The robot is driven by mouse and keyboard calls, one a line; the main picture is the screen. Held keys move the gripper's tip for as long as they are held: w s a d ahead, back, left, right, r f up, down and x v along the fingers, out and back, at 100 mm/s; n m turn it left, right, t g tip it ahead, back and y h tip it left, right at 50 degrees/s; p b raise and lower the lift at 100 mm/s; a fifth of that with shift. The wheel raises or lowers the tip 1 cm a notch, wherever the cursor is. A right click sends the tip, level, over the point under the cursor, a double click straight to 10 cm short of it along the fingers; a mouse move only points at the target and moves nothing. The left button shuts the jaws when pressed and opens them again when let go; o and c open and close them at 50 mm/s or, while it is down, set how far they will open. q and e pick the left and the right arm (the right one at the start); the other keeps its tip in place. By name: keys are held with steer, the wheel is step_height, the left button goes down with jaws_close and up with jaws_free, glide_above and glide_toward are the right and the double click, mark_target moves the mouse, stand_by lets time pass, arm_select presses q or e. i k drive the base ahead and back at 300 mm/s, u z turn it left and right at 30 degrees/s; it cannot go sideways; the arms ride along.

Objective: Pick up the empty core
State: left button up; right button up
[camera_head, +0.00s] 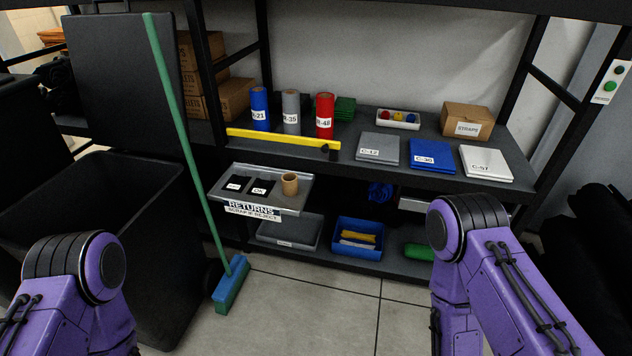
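A small brown cardboard core (290,184) stands upright on the right part of the grey returns tray (298,201), which sticks out from the shelf front. Its top opening looks hollow. Two dark labelled items (249,186) lie in the tray to the left of it. My two purple arms show at the lower left and lower right, both well apart from the core. Neither gripper shows in this view.
Blue, grey and red rolls (291,112) stand on the upper shelf behind a yellow bar (283,139). A green-handled broom (190,150) leans left of the tray, beside a large black bin (110,220). Floor (340,300) in front is clear.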

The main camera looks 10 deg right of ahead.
mark_target(290, 180)
steer(key=z, duration=0.6)
steer(key=i, duration=0.65)
steer(key=z, duration=0.3)
